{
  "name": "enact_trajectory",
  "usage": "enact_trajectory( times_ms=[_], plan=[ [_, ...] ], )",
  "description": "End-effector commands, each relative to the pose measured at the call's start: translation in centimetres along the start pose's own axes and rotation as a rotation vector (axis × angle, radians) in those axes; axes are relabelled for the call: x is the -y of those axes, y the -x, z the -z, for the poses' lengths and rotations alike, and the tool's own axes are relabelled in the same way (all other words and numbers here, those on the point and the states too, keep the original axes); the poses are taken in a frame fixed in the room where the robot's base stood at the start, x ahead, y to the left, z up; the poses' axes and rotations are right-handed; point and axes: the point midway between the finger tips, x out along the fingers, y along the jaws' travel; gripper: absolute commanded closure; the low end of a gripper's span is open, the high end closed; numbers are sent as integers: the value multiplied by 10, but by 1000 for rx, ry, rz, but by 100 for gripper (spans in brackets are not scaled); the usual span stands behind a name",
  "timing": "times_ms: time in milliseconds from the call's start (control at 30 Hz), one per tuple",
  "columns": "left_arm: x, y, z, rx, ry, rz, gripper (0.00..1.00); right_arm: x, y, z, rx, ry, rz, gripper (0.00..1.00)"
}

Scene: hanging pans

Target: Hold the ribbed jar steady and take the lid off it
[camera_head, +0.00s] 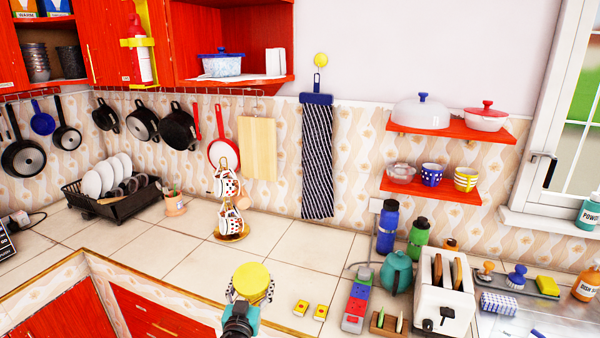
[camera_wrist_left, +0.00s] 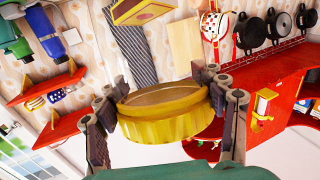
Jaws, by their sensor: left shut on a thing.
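The ribbed jar (camera_head: 252,276) is yellow and round. My left gripper (camera_head: 250,295) is shut on its sides and holds it near the counter's front edge, bottom centre of the head view. The head view shows a smooth yellow round top on it; I cannot make out a seam between lid and body. In the left wrist view, which looks upside down, the jar (camera_wrist_left: 165,128) shows ribbed sides and a brown, recessed end. The fingers of my left gripper (camera_wrist_left: 163,100) flank it. My right gripper is not in view.
Further right stand a teal teapot (camera_head: 396,272), a white toaster (camera_head: 444,290) and bottles (camera_head: 388,226). A cup stand (camera_head: 231,230) and dish rack (camera_head: 112,195) are behind. The tiled counter (camera_head: 300,250) between is clear.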

Motion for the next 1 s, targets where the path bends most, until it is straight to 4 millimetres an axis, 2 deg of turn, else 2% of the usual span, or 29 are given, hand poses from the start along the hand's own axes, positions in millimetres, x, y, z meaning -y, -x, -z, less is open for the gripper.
enact_trajectory(
  times_ms=[33, 133, 367, 533, 667, 1000],
  plan=[
    [11, 3, -7, 0, 3, 17, 82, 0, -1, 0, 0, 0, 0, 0],
    [25, 8, -16, 0, 2, 39, 82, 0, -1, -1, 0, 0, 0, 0],
    [35, 12, -23, 0, -1, 56, 82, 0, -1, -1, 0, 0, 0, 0],
    [23, 11, -23, -1, -1, 36, 82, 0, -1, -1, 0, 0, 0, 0],
    [2, 10, -22, -3, 0, -1, 82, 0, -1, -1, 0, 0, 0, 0],
    [-24, 9, -21, -5, -3, -48, 82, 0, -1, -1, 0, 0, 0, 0]
  ],
)
